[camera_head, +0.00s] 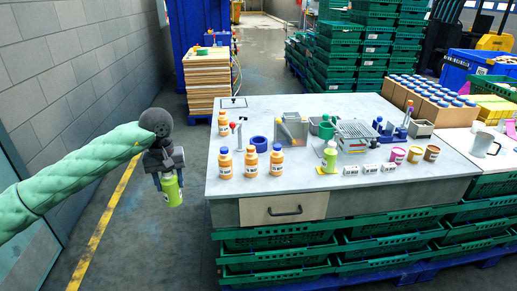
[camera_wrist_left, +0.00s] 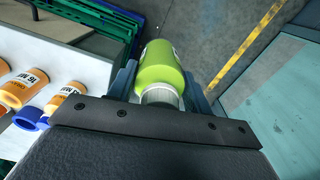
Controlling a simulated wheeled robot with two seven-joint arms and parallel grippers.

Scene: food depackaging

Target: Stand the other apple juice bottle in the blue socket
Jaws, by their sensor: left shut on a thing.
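My left gripper (camera_head: 168,173) is shut on a green apple juice bottle (camera_head: 172,192), held by its pale cap. The bottle hangs cap up, off the table's left side, over the floor. In the left wrist view the bottle (camera_wrist_left: 160,68) sits between the fingers (camera_wrist_left: 160,95). Another green bottle (camera_head: 330,157) stands upright on the table, right of centre. A blue ring-shaped socket (camera_head: 259,143) lies on the table behind the orange bottles; its opening looks empty. Part of a blue ring (camera_wrist_left: 28,122) also shows in the left wrist view. My right gripper is out of view.
Orange bottles (camera_head: 225,163) stand near the table's front left, in front of the socket. Grey bins (camera_head: 292,130), a grey rack (camera_head: 357,131) and small cups (camera_head: 398,155) occupy the middle and right. The table's left edge (camera_head: 209,160) lies between the held bottle and the socket.

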